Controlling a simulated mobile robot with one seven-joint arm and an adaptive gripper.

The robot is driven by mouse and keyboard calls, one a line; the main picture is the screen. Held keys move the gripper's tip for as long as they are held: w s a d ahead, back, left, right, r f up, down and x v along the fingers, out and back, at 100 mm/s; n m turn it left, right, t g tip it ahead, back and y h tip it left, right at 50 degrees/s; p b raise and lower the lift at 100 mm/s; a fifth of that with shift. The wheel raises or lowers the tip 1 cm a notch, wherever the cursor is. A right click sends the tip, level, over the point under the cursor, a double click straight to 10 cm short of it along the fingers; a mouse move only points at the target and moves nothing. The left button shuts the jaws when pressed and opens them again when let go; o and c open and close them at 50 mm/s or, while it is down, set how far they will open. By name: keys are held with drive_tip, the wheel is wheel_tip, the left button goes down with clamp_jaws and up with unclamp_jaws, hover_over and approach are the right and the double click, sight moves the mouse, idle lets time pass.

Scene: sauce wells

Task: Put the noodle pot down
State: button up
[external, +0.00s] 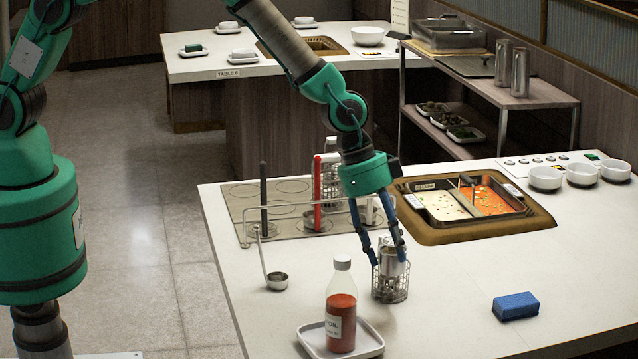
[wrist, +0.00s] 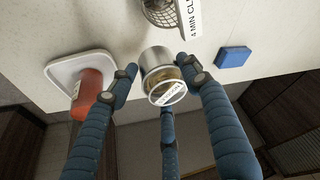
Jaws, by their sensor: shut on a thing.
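The noodle pot (wrist: 155,62) is a small metal cylinder with a round label on the end facing the wrist camera. In the wrist view it sits between the blue fingers of my gripper (wrist: 166,84). In the external view my gripper (external: 391,258) points down and is shut on the pot (external: 394,264). A wire mesh basket (external: 390,290) shows just below and overlaps the pot there. In the wrist view the basket (wrist: 176,14) lies beyond the pot. I cannot tell how far the pot's base is from the counter (external: 440,300).
A red oil bottle (external: 341,312) stands on a white tray (external: 368,343) left of my gripper. A ladle (external: 277,281) and rack stand behind it. A blue block (external: 515,306) lies to the right. The sauce wells (external: 470,205) are behind. Counter between basket and block is clear.

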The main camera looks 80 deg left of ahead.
drive_tip(key=s+a+f+m+b, duration=0.1)
drive_tip(key=s+a, duration=0.3)
drive_tip(key=s, duration=0.7)
drive_tip(key=s+a+f+m+g+b, duration=0.1)
drive_tip(key=s+a+f+m+b, duration=0.1)
drive_tip(key=s, duration=0.9)
drive_tip(key=s+a+f+m+g+h+b, duration=0.1)
drive_tip(key=s+a, duration=0.4)
drive_tip(key=s, duration=0.6)
drive_tip(key=shift+s+a+f+m+b, duration=0.15)
drive_tip(key=shift+a+f+m+b, duration=0.15)
drive_tip(key=shift+f+m+b, duration=0.6)
drive_tip(key=shift+r+b, duration=0.25)
drive_tip(key=shift+b, duration=0.05)
drive_tip(key=shift+w+d+f+p, duration=0.1)
drive_tip(key=shift+w+d+f, duration=0.15)
drive_tip(key=shift+w+d, duration=1.55)
drive_tip(key=shift+w+d+f+p, duration=0.1)
drive_tip(key=shift+w+d+f, duration=0.4)
drive_tip(key=shift+w, duration=2.45)
drive_tip(key=shift+w+d+f+p, duration=0.1)
drive_tip(key=shift+w+d, duration=1.3)
drive_tip(key=shift+w, duration=0.95)
drive_tip(key=shift+r, duration=0.1)
drive_tip(key=shift+f+b, duration=0.45)
drive_tip(key=shift+f, duration=1.3)
drive_tip(key=shift+f, duration=0.15)
